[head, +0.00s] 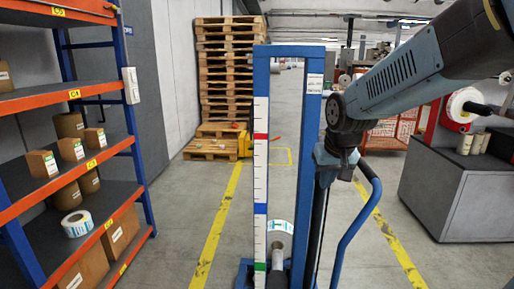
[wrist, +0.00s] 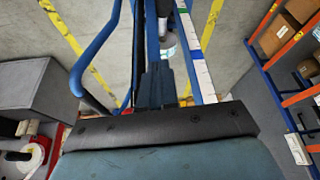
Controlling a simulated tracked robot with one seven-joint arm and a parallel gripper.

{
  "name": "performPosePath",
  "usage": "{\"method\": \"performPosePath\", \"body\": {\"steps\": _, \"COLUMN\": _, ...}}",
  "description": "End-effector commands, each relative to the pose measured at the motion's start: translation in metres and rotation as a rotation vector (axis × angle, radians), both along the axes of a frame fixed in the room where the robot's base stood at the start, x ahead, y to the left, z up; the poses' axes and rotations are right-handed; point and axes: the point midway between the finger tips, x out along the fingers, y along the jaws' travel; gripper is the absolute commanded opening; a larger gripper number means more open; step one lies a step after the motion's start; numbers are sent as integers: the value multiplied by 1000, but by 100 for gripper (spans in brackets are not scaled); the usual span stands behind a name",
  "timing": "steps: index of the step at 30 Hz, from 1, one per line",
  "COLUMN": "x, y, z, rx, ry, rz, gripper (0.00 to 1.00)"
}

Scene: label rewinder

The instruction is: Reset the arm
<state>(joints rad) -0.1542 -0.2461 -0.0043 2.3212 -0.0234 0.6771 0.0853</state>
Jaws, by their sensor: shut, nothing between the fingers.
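My gripper (wrist: 156,84) shows as dark fingers in the middle of the wrist view. They are together and hold nothing. In the head view my arm reaches in from the upper right and its dark wrist hangs down beside the right post of a blue lift frame (head: 262,100). The gripper there is close to the frame and a curved blue handle (head: 344,245); I cannot tell whether it touches them. The handle also shows left of the fingers in the wrist view (wrist: 93,45).
A white label roll (head: 280,232) sits low within the frame. An orange and blue rack (head: 140,120) with boxes and rolls stands left. A grey machine (head: 458,190) stands right. Stacked pallets (head: 228,70) are behind. The floor between the yellow lines is partly clear.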

Motion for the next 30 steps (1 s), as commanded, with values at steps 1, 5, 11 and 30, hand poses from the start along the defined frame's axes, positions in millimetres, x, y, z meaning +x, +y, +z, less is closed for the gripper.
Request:
{"method": "performPosePath", "body": {"steps": 1, "x": -13, "y": -7, "z": 9, "rx": 1, "ry": -15, "rz": -9, "gripper": 0}}
{"method": "performPosePath", "body": {"steps": 5, "x": -44, "y": -21, "z": 25, "rx": 1, "ry": -33, "rz": -26, "gripper": 0}}
{"method": "performPosePath", "body": {"steps": 11, "x": -93, "y": -39, "z": 40, "rx": -1, "ry": -61, "rz": -49, "gripper": 0}}
{"method": "performPosePath", "body": {"steps": 30, "x": -171, "y": -58, "z": 49, "rx": -9, "ry": -102, "rz": -83, "gripper": 0}}
